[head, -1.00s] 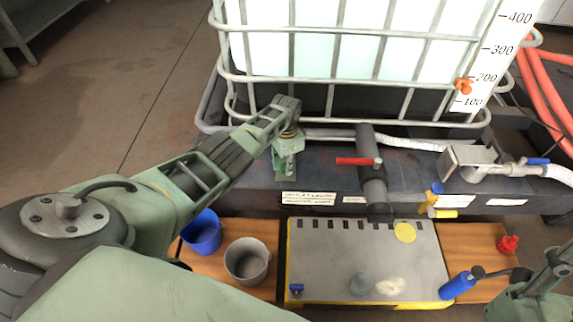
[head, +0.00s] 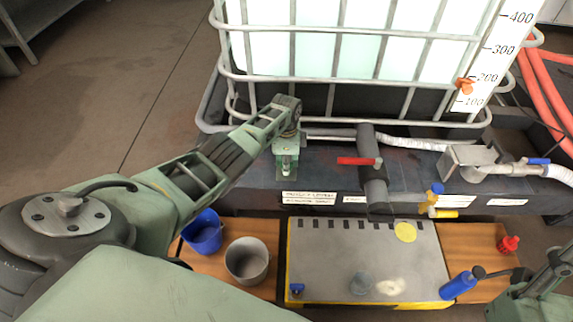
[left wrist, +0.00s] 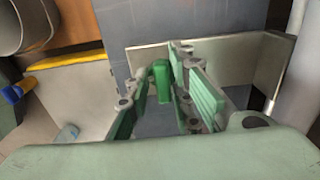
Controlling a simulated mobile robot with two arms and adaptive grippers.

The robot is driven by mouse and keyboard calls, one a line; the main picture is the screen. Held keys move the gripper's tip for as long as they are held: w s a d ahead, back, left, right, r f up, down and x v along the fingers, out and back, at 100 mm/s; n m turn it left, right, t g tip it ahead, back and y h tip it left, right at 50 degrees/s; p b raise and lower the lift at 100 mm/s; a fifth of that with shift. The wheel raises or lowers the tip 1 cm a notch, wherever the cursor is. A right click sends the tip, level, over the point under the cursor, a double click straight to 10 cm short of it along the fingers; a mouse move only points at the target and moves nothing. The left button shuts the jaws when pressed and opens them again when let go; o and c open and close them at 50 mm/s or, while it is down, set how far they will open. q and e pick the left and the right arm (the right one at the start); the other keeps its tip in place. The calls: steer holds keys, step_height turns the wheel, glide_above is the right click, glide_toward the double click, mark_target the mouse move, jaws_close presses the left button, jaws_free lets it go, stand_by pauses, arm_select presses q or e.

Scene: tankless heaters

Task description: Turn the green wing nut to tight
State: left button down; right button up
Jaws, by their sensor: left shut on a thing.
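The green wing nut (left wrist: 161,82) shows in the left wrist view as a bright green upright piece between the fingers of my left gripper (left wrist: 165,105). The gripper is shut on it. In the head view my left gripper (head: 287,165) points down at the front of the dark base under the caged tank, and it hides the wing nut there. No marking for tight or loose can be read in these views. Part of my right arm shows at the lower right of the head view, but its fingers do not show.
A pipe with a red-handled valve (head: 358,161) stands right of my left gripper. Below are a blue cup (head: 203,233), a grey cup (head: 247,262) and a grey panel (head: 335,255) with yellow edges. A metal plate lies close to the fingers in the wrist view.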

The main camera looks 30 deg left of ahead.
arm_select(q)
steer(key=shift+d, duration=0.2)
steer(key=c, duration=1.6)
jaws_free()
steer(key=shift+o, duration=0.2)
steer(key=shift+a, duration=0.1)
steer(key=shift+r, duration=0.1)
steer(key=shift+a+r, duration=0.1)
steer(key=shift+r, duration=0.55)
step_height(320, 180, up, 10)
steer(key=shift+r, duration=0.25)
